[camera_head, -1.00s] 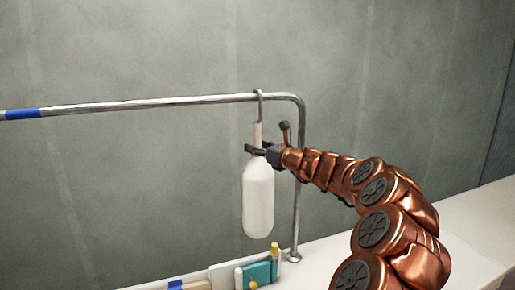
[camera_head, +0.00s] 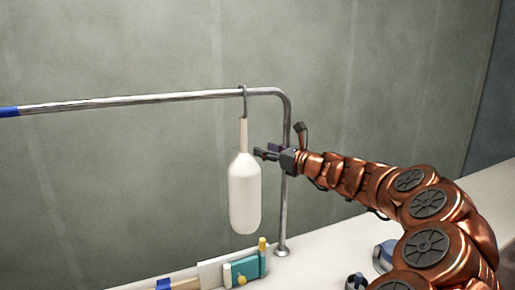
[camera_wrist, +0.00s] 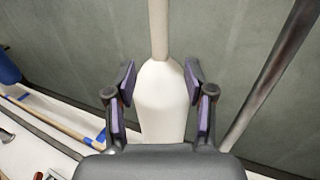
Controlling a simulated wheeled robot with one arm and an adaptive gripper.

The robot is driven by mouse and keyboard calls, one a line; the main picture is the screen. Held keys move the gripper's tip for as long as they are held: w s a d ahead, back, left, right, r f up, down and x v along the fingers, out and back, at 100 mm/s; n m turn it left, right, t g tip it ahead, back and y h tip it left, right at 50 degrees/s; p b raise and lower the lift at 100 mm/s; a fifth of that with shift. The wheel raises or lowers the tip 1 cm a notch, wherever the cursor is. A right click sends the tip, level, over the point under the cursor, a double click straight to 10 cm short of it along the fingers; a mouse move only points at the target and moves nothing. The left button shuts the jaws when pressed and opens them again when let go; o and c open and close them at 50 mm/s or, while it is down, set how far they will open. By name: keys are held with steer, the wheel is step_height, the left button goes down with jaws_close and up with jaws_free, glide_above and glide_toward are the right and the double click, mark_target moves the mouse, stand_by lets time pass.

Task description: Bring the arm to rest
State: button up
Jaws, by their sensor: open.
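My gripper (camera_head: 264,153) is open and empty, just right of the neck of a white bottle-shaped fender (camera_head: 244,195). In the wrist view, the fingers of my gripper (camera_wrist: 160,100) stand apart, with the fender (camera_wrist: 160,85) beyond and between them and a gap on both sides. The fender hangs upright by a hook from a metal rail (camera_head: 150,101). My copper arm reaches in from the lower right.
The rail's post (camera_head: 285,190) stands close beside my gripper, on a white counter (camera_head: 330,250). A teal block with yellow pegs (camera_head: 245,270) sits below the fender. Blue-grey round items (camera_head: 384,255) stand near my arm. A grey wall is behind.

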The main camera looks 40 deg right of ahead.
steer(key=shift+s+d, duration=0.15)
steer(key=shift+s, duration=0.6)
steer(key=w+a+n+g+y, duration=0.15)
steer(key=a+n+y, duration=0.35)
steer(key=a, duration=0.8)
steer(key=s+a+f+n+g+y, duration=0.1)
steer(key=s+a+f+n+g, duration=0.2)
steer(key=a+n, duration=0.35)
steer(key=s+a+f+n+g, duration=0.3)
steer(key=a, duration=0.7)
steer(key=s+a+f+n+g+y, duration=0.1)
steer(key=s+a+f+n+g, duration=0.3)
steer(key=a, duration=0.4)
steer(key=s+a+f+n+g+h, duration=0.25)
steer(key=s+f+n, duration=0.2)
steer(key=s, duration=0.25)
steer(key=s+a+f+n+g+h, duration=0.25)
steer(key=s+f+n, duration=0.2)
steer(key=s, duration=0.25)
steer(key=s+d+f+n+g+h, duration=0.3)
steer(key=s+d+n, duration=0.4)
steer(key=s, duration=0.6)
steer(key=shift+s+d+f+h, duration=0.15)
steer(key=shift+d+f+h, duration=0.5)
steer(key=shift+d+h, duration=0.15)
